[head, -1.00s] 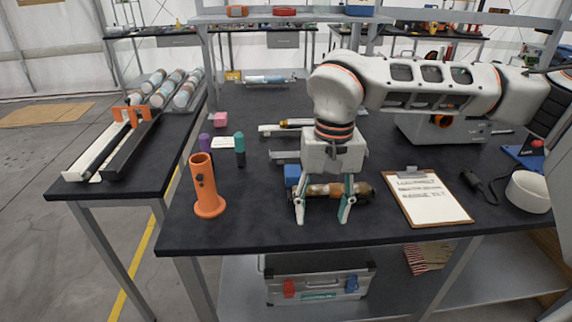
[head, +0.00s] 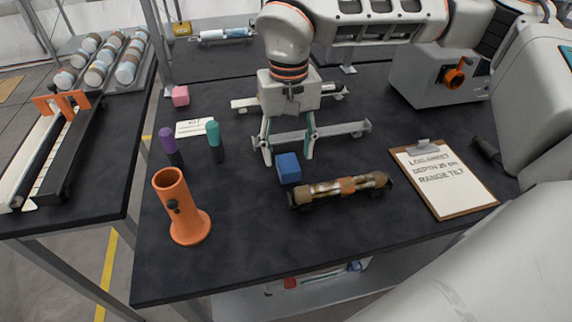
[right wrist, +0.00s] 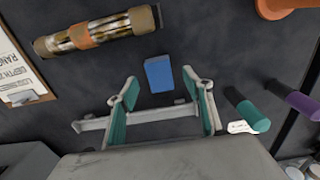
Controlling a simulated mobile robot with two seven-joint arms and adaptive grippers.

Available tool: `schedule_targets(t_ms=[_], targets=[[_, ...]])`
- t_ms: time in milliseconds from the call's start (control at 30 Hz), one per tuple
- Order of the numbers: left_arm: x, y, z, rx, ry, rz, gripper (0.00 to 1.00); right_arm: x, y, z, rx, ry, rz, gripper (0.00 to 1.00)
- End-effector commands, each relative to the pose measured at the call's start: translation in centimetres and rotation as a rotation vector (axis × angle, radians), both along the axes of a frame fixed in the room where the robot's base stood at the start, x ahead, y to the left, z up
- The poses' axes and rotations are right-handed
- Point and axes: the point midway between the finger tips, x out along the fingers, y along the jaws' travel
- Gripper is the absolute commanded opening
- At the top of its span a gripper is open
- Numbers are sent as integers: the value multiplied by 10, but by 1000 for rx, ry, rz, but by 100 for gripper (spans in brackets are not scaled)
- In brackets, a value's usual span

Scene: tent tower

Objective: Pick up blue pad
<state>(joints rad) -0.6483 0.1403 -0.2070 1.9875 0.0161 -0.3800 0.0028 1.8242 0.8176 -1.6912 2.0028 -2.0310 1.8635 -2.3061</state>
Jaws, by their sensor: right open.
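The blue pad (head: 288,168) is a small blue block on the dark table, just behind the left end of the brown tube. My right gripper (head: 288,156) is open and points down at the pad in the head view. In the right wrist view the blue pad (right wrist: 158,74) lies ahead of and between the two open fingers (right wrist: 165,86), with nothing held. I cannot tell the exact height of the fingertips above the table. My left gripper is not in view.
A brown tube with an orange band (head: 340,189) lies close to the pad. A grey rail (head: 345,131) lies behind. An orange holder (head: 181,208), teal marker (head: 215,142), purple marker (head: 170,146) stand left; a clipboard (head: 445,180) lies right.

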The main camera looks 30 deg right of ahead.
Motion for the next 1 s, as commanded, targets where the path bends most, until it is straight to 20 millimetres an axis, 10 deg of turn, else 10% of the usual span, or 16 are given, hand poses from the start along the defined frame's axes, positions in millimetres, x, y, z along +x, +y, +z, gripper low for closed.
schedule_targets(t_ms=[667,800,1000], targets=[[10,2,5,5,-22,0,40,-4,-2,-52,0,-2,-1,51],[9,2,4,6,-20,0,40,-4,-2,-52,1,-1,-1,19],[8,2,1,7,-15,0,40,-4,-2,-52,1,-1,-1,19]])
